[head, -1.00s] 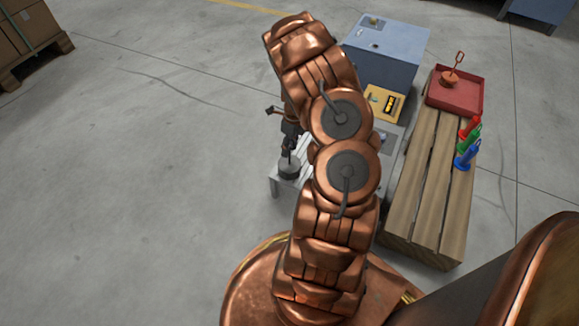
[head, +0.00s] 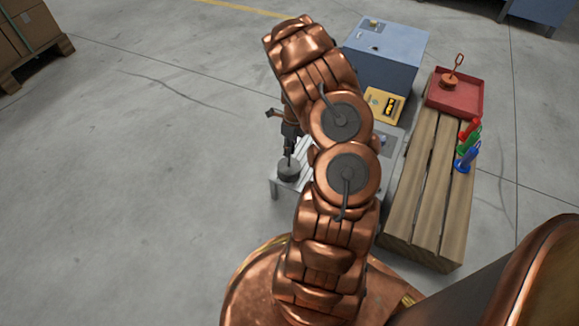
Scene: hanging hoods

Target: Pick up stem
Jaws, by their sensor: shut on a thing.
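My gripper (head: 289,152) is small and dark in the head view, below the copper end of my arm and left of its joints. It is shut on a thin upright stem (head: 289,160) that rises from a dark grey round disc (head: 288,173). The disc is at the left part of a low grey slatted table (head: 283,187). I cannot tell whether the disc rests on the table or hangs just above it. The fingertips are too small to make out clearly, and my arm hides part of the table.
A wooden slatted bench (head: 428,195) at right bears a red tray (head: 463,103) with a copper disc and looped stem (head: 452,76), plus red, green and blue handled items (head: 468,145). A blue cabinet (head: 388,60) and yellow box (head: 384,104) stand behind.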

